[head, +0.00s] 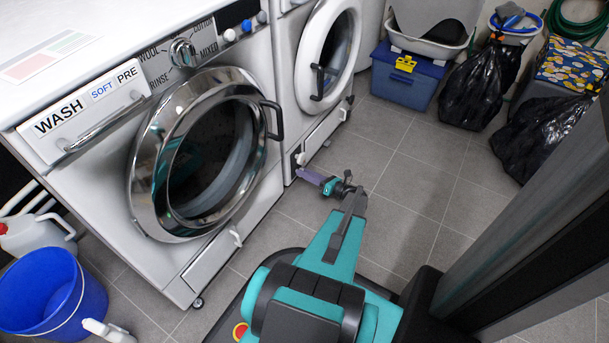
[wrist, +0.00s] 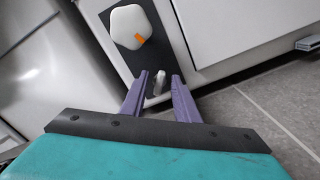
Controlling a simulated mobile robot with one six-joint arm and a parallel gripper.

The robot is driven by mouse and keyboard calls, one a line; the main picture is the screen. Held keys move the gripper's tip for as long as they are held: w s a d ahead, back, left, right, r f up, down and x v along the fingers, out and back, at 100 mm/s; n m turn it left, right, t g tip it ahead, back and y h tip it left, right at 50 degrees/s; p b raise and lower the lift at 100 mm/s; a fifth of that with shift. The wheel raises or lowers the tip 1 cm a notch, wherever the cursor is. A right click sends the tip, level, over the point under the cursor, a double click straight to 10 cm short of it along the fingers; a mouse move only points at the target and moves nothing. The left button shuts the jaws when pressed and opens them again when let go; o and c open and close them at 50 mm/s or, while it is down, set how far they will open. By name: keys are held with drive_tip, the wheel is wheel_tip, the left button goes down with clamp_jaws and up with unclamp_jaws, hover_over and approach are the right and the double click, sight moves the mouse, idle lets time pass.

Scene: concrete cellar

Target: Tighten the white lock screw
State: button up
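In the wrist view, a small white piece (wrist: 158,84), which looks like the lock screw, sits at the lower end of a dark upright panel (wrist: 152,52). My gripper (wrist: 161,76) has its two purple fingers apart, one on each side of this piece. I cannot tell whether either finger touches it. A larger white rounded knob (wrist: 130,25) with an orange mark sits above on the same panel. In the head view my gripper (head: 302,173) is low at the near bottom corner of the far washing machine (head: 283,110), and the small white piece cannot be made out there.
The near washing machine (head: 75,175) with its chrome door stands to the left. A blue bucket (head: 50,295) and a white jug (head: 35,238) are at lower left. A blue box (head: 405,85) and black bags (head: 475,90) stand at the back. The tiled floor (head: 400,190) right of my arm is clear.

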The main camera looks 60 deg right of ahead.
drive_tip(key=s+p, duration=0.4)
drive_tip(key=s, duration=0.9)
drive_tip(key=shift+s+p, duration=0.35)
drive_tip(key=shift+p, duration=0.05)
drive_tip(key=shift+r, duration=0.1)
